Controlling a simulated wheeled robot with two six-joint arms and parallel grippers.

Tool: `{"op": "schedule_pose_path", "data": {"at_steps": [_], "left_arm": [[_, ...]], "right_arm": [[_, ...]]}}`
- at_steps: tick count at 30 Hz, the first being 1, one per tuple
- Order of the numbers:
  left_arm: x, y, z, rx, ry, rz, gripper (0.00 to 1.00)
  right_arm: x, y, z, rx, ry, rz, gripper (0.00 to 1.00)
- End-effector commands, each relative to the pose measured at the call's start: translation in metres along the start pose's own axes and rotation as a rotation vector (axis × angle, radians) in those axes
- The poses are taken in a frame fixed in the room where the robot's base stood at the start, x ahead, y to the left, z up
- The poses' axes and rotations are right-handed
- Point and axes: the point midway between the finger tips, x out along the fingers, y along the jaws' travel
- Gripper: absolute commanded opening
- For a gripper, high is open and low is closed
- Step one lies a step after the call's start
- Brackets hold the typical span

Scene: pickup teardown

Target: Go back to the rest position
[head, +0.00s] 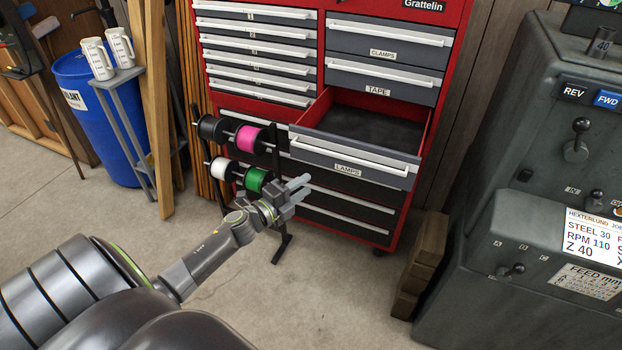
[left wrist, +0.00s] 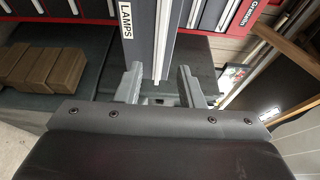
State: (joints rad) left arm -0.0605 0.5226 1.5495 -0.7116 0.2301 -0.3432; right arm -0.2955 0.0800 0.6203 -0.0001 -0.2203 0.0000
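My left gripper (head: 301,187) is in front of the red tool cabinet, just below and left of the pulled-out drawer labelled LAMPS (head: 345,158). Its two fingers are parted, and nothing is seen held between them. The left wrist view shows the open fingers (left wrist: 160,80) with the LAMPS drawer front (left wrist: 146,35) beyond them; I cannot tell whether they touch it. The drawer stands open, and the part of its dark inside that shows is empty. My right gripper is not in view.
A rack with black, pink, white and green spools (head: 254,180) stands close beside my left gripper. A grey machine (head: 480,240) is at right, with wooden blocks (head: 421,265) beside it. Some floor is clear.

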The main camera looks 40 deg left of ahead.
Motion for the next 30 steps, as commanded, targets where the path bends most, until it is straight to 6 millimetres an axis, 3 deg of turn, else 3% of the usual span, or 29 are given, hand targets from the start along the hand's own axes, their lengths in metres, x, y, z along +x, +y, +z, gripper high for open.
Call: {"op": "schedule_pose_path", "data": {"at_steps": [7, 11, 14, 18, 20, 24, 30], "left_arm": [[-0.001, 0.002, 0.0, -0.005, -0.003, 0.004, 0.35], [-0.009, 0.032, 0.008, -0.083, -0.055, 0.052, 0.35], [-0.028, 0.084, 0.018, -0.226, -0.15, 0.135, 0.35], [-0.076, 0.179, 0.024, -0.476, -0.337, 0.287, 0.35], [-0.101, 0.218, 0.02, -0.576, -0.42, 0.35, 0.35], [-0.168, 0.3, 0.0, -0.793, -0.617, 0.492, 0.35], [-0.279, 0.393, -0.055, -1.056, -0.908, 0.686, 0.35]], "right_arm": [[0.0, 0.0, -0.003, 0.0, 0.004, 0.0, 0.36], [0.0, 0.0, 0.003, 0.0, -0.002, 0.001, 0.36], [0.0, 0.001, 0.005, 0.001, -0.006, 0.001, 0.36], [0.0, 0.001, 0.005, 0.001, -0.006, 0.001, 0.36], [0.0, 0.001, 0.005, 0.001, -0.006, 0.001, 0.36], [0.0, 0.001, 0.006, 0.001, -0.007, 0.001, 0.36], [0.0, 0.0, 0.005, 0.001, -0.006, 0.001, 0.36]]}}
